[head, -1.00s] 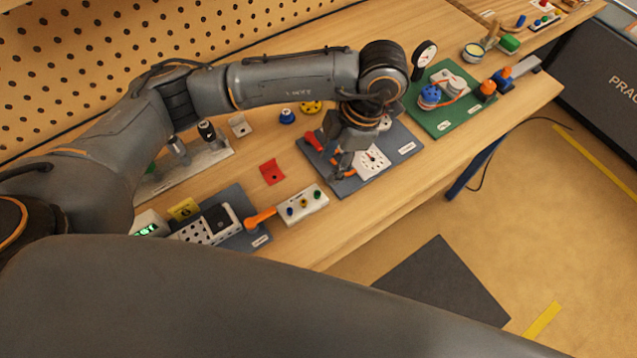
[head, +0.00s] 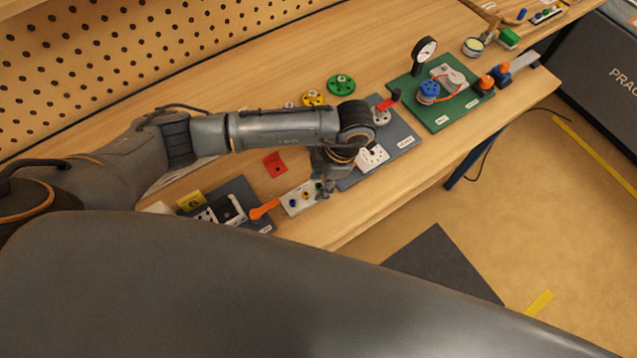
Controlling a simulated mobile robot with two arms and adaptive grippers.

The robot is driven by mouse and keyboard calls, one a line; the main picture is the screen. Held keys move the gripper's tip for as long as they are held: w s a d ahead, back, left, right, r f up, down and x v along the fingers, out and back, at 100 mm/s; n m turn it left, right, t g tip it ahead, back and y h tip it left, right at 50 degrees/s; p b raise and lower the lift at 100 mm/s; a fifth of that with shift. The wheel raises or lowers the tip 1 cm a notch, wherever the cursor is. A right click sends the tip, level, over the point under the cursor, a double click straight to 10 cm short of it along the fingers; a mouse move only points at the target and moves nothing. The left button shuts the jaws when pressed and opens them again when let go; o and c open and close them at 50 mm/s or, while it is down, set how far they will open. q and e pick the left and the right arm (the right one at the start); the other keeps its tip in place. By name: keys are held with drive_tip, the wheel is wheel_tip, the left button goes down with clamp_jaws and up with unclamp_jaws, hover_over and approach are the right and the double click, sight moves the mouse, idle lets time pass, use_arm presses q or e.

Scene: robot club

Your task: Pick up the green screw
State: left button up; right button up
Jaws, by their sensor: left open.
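A white block (head: 298,209) lies near the table's front edge with a row of small screws in it. The blue screw (head: 293,203) and the yellow screw (head: 306,196) are to the left. The green screw (head: 319,186) is at the right end, partly hidden by my left gripper. My left gripper (head: 326,192) points down over this right end, open, its fingers close to the green screw. I cannot tell whether they touch it. My right gripper is out of view.
A blue-grey board (head: 405,148) with a red-handled part lies just right of the gripper. A green board (head: 460,108) with a gauge (head: 424,53) is farther right. An orange handle (head: 262,210) and a red bracket (head: 275,163) are left of the gripper.

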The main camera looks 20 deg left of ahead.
use_arm(q)
clamp_jaws()
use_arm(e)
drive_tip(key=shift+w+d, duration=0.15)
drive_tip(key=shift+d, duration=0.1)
